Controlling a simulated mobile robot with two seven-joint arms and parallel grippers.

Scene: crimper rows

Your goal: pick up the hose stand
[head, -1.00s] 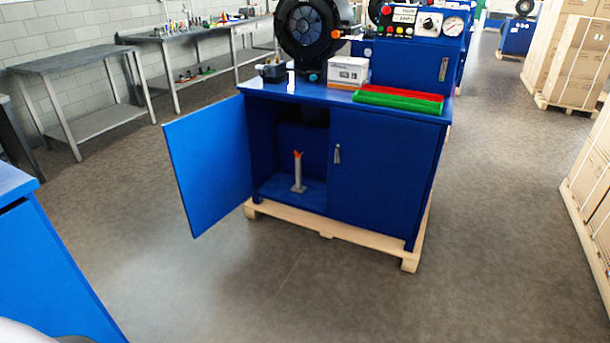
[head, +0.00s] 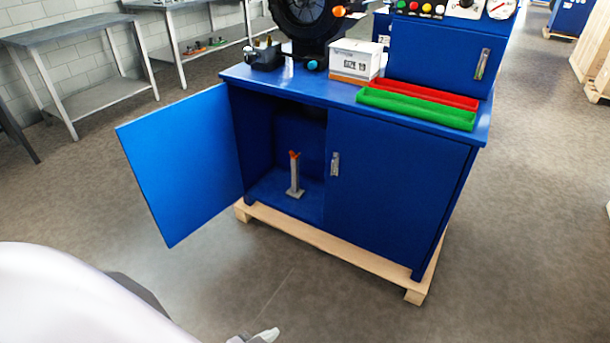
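The hose stand (head: 295,177) is a slim grey post on a small flat base with an orange top. It stands upright on the floor of the blue cabinet (head: 395,190), inside the open left compartment. My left arm comes in at the lower left, and the tip of my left gripper (head: 258,337) just shows at the bottom edge. It is well in front of the cabinet and apart from the stand; its fingers are mostly cut off, so its opening is unclear. My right gripper is out of view.
The open left door (head: 182,165) juts out toward me on the left of the compartment. The right door is shut. The cabinet rests on a wooden pallet (head: 335,252). A green tray (head: 415,109), a red tray and a white box (head: 355,59) lie on top. The floor in front is clear.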

